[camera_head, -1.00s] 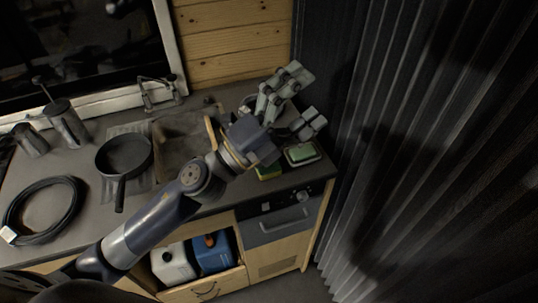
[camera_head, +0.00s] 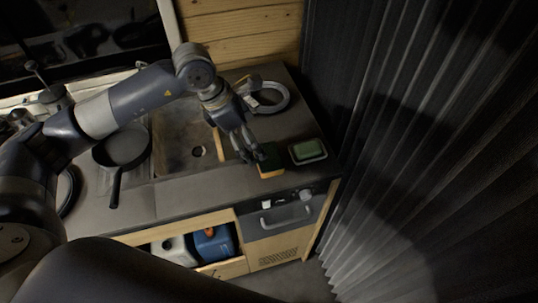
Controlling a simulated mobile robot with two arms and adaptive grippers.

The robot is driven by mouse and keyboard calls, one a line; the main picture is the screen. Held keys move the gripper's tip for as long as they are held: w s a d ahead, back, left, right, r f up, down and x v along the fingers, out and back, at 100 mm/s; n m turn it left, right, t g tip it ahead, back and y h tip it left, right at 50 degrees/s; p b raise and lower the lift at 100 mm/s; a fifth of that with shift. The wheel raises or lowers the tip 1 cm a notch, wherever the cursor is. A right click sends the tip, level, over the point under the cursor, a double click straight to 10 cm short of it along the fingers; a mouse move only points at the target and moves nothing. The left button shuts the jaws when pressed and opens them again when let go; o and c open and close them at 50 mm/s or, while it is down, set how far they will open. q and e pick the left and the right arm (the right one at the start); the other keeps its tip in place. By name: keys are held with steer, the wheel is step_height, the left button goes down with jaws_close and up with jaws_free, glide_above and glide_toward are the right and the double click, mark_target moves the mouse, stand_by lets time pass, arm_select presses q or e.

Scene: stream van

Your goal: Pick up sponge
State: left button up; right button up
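The sponge (camera_head: 270,171), dark green on top with a yellow side, is at the front right of the counter, near its front edge. My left gripper (camera_head: 253,156) points down at the sponge's left end, with its fingertips right beside it or touching it. The fingers partly overlap the sponge, and I cannot tell whether they are open or closed on it. My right gripper is not in view.
A green block in a pale dish (camera_head: 308,151) stands just right of the sponge. The sink (camera_head: 176,150) is to the left, with a black pan (camera_head: 121,149) beyond it. A dark curtain (camera_head: 400,150) borders the right.

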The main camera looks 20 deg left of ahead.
mark_target(268, 159)
arm_select(q)
steer(key=p+x, duration=0.1)
steer(key=x, duration=0.2)
steer(key=shift+d+f, duration=0.2)
steer(key=shift+d, duration=0.05)
steer(key=shift+w+d+f+p, duration=0.1)
steer(key=shift+d+f+p, duration=0.1)
steer(key=shift+f+p, duration=0.2)
steer(key=p+x, duration=0.2)
steer(key=x, duration=0.2)
steer(key=shift+d+f, duration=0.15)
steer(key=shift+f, duration=0.2)
steer(key=c, duration=0.7)
